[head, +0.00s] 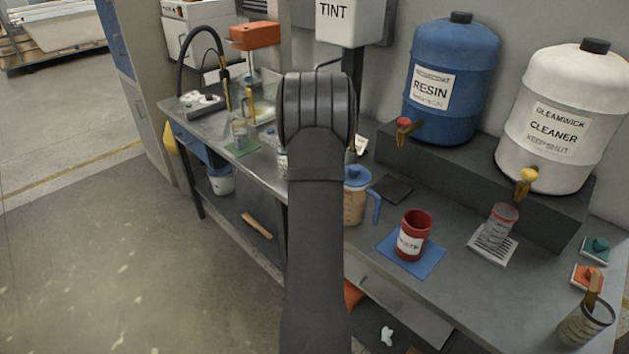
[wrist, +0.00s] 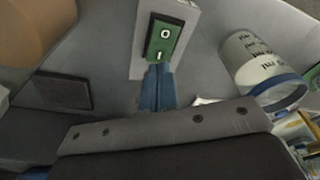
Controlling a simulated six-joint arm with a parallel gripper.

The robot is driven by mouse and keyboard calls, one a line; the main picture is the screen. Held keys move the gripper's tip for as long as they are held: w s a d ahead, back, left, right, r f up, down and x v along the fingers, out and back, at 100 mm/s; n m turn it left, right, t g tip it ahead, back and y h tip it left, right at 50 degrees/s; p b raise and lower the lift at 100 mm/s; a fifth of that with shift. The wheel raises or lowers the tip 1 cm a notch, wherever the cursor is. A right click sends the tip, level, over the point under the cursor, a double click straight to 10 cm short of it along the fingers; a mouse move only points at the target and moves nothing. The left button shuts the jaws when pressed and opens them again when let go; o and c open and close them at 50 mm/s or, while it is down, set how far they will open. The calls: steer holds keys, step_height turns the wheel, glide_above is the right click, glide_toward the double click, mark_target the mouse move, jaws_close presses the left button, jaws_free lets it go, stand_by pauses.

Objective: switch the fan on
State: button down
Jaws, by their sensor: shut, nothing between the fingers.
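A green rocker switch (wrist: 165,40) marked O and I sits on a light grey housing (wrist: 188,52) in the wrist view. Its I end is nearest my gripper (wrist: 158,74), whose blue fingers are shut and empty. The fingertips are at the lower edge of the switch, just by the I; I cannot tell whether they touch it. In the head view my arm hides the gripper and the switch. I cannot make out the fan itself in either view.
A printed white cup (wrist: 262,70) with a blue rim is right of the fingers. A dark square pad (wrist: 62,92) lies left. In the head view, a blue-lidded jug (head: 355,200), red cup (head: 414,237), blue resin tank (head: 450,75) and white cleaner tank (head: 565,115) stand right of my arm.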

steer(key=shift+f, duration=0.9)
stand_by(0.3)
steer(key=shift+r, duration=3.5)
step_height(320, 180, down, 7)
steer(key=shift+r, duration=0.1)
steer(key=shift+r, duration=0.1)
